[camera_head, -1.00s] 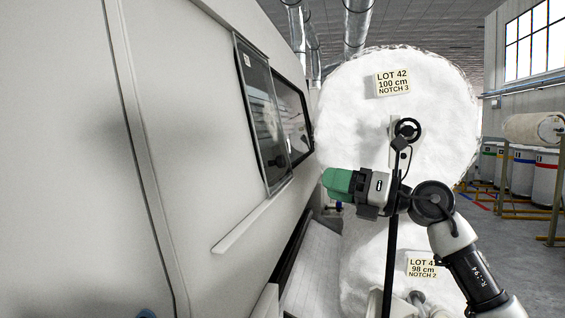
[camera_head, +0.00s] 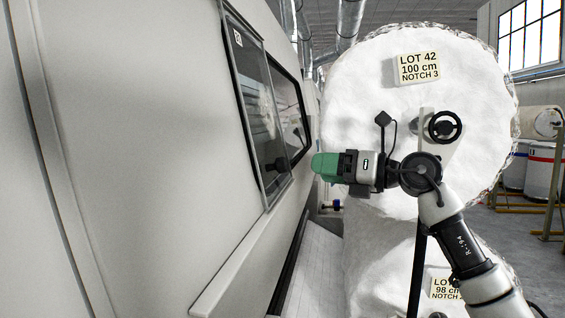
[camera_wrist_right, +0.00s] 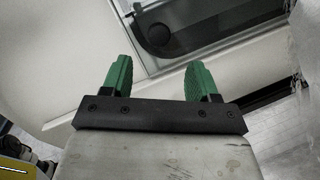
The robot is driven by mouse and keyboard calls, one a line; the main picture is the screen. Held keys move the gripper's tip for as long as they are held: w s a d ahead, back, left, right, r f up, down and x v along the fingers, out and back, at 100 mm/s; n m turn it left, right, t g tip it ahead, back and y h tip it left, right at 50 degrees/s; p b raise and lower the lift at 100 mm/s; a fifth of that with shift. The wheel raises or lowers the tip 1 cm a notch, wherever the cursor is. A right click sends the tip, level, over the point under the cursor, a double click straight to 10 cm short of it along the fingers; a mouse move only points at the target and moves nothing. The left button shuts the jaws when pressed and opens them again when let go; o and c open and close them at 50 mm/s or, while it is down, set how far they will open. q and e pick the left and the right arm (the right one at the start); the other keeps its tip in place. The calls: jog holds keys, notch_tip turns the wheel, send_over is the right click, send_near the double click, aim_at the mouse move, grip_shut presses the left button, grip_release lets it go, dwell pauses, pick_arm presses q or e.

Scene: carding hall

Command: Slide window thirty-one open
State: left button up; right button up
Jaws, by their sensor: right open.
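The sliding window pane (camera_head: 256,95) is set in the pale machine wall at the left, a framed glass sheet with a small tag near its top, too small to read. A darker glazed opening (camera_head: 291,112) shows just beyond it. My right gripper (camera_head: 322,165), with green fingers, is right of the pane's lower part, pointing left at the wall. In the right wrist view its fingers (camera_wrist_right: 158,78) are apart with nothing between them; the window's lower frame (camera_wrist_right: 215,48) lies ahead of them. A dark round shape (camera_wrist_right: 157,35) shows in the glass. My left gripper is out of view.
A pale ledge (camera_head: 230,262) runs along the wall below the window. A large white fibre roll (camera_head: 385,60) tagged LOT 42 stands behind my right arm, with another roll (camera_head: 385,245) below. Drums (camera_head: 541,172) stand at the right. Grey floor (camera_head: 530,240) is open there.

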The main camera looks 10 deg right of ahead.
aim_at(286, 166)
jog(key=x, duration=0.1)
jog(key=p+x, duration=0.1)
jog(key=x, duration=0.1)
jog(key=shift+a+r, duration=0.25)
jog(key=shift+a, duration=0.1)
jog(key=p+x, duration=0.2)
jog(key=x, duration=0.2)
jog(key=shift+w+f, duration=0.15)
jog(key=shift+w, duration=0.05)
jog(key=shift+w+a+f, duration=0.1)
jog(key=shift+w+a, duration=0.25)
jog(key=shift+a, duration=0.2)
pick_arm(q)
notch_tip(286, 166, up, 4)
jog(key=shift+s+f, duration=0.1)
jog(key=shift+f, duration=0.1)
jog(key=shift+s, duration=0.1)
pick_arm(e)
jog(key=shift+c, duration=0.4)
grip_shut()
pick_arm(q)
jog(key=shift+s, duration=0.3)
